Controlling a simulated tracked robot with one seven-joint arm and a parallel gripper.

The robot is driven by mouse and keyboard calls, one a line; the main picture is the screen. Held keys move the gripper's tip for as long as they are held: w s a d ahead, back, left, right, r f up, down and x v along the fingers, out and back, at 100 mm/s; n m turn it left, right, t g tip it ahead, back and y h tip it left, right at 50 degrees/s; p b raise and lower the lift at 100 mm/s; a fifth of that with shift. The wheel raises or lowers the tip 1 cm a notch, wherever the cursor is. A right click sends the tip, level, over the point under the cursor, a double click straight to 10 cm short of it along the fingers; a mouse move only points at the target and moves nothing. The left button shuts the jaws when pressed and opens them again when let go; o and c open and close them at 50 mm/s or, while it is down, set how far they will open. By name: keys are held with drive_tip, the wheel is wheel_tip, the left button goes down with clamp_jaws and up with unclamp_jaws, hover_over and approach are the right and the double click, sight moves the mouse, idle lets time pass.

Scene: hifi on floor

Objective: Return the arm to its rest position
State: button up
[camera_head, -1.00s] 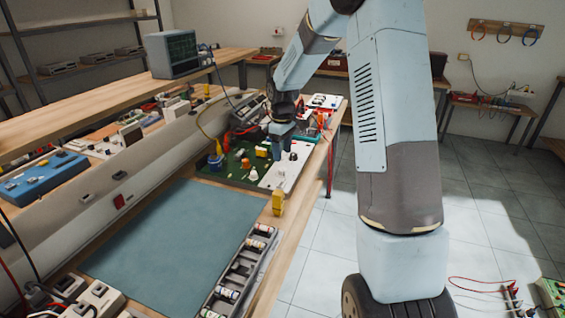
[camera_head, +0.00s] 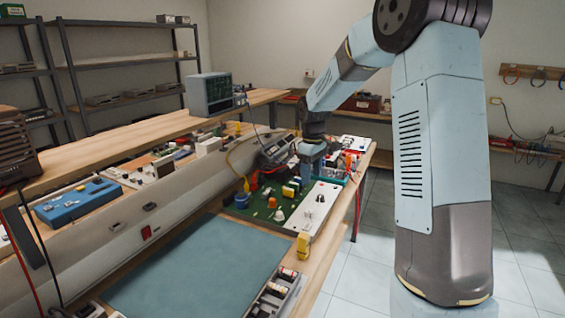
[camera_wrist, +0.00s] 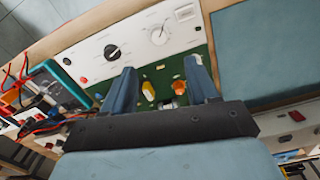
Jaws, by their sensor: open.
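My gripper (camera_wrist: 161,85) is open in the wrist view, its two blue fingers apart with nothing held between them. It points at a green circuit board with a white panel (camera_wrist: 140,38) that carries dials. A yellow part (camera_wrist: 148,91) and an orange part (camera_wrist: 179,87) on the board show between the fingers. In the head view my arm reaches over the far part of the bench, and my gripper (camera_head: 311,165) hangs above the board (camera_head: 262,208). The fingertips are too small there to tell the height above the board.
A blue-green mat (camera_head: 200,270) lies bare on the bench. A grey tray (camera_head: 277,296) of small cylinders and a yellow block (camera_head: 303,246) are by the bench's front edge. Open tiled floor (camera_head: 375,245) is at the right.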

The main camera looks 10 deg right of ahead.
drive_tip(key=s+r+m+t, duration=0.3)
drive_tip(key=s+r+m, duration=0.1)
drive_tip(key=s+r, duration=1.1)
drive_tip(key=s+m+t, duration=0.2)
drive_tip(key=s+m, duration=0.2)
drive_tip(key=s, duration=1.7)
drive_tip(key=shift+s+d+f+m+t, duration=0.2)
drive_tip(key=shift+d+f+m+t, duration=0.05)
drive_tip(key=shift+m+t, duration=0.05)
